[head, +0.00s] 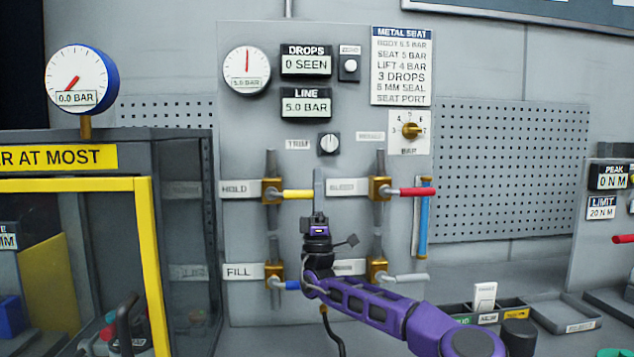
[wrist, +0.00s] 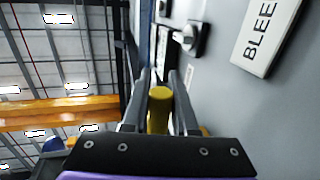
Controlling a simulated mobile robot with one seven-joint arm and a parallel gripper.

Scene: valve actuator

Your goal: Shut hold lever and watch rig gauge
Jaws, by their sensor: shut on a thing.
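The hold lever (head: 298,194) has a yellow handle on a brass valve beside the HOLD label (head: 236,189). It points right, across its vertical pipe. My gripper (head: 319,182) is at the handle's right end. In the wrist view, the yellow handle (wrist: 159,108) sits between my two fingers (wrist: 160,100), which are shut on it. A round panel gauge (head: 246,70) reads 5.0 BAR, needle straight up. A second round gauge (head: 80,80) on the left cabinet reads 0.0 BAR, needle down-left. I cannot tell which is the rig gauge.
The LINE display (head: 306,105) reads 5.0 BAR and DROPS (head: 306,62) reads 0 SEEN. A red lever (head: 416,191) is to the right, a blue one (head: 290,285) below, partly behind my arm. A yellow-framed cabinet (head: 146,230) stands left.

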